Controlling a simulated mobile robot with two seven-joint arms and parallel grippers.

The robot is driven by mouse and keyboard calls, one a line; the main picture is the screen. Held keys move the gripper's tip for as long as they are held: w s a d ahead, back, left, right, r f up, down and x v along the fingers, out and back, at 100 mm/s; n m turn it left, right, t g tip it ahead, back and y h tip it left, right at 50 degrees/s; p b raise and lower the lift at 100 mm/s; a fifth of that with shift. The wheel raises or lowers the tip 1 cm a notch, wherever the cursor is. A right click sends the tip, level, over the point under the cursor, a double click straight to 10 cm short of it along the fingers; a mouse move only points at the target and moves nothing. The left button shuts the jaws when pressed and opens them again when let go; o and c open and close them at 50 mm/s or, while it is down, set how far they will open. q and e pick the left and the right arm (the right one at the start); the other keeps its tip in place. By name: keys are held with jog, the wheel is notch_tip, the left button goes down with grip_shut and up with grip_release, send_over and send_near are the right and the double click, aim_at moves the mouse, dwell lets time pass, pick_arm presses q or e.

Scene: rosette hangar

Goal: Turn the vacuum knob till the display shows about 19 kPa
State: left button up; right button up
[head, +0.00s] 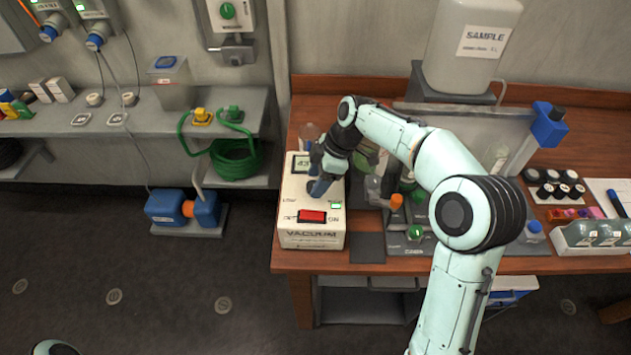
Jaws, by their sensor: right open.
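The vacuum box (300,236), a cream unit labelled VACUUM, stands at the left front of the wooden bench. Its display (302,163) is partly covered by my right gripper; the digits look like 43, but I cannot read them surely. My right gripper (320,187) points down over the middle of the box's top face, open, at the knob's place. The knob is mostly hidden by the fingers, and I cannot tell whether they touch it. A red switch (312,217) is at the front of the box and a small green light (337,206) is beside it. My left gripper is out of view.
Bottles and a green knob (415,232) stand right of the box, under my right arm. A large SAMPLE container (470,45) is at the back. Dark-capped vials (556,190) are at the right. A blue pump (180,209) is on the left floor. The floor before the bench is free.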

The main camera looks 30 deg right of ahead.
jog(key=shift+w+a+f, duration=0.15)
jog(key=shift+a+f, duration=0.05)
jog(key=shift+f, duration=0.35)
jog(key=c, duration=1)
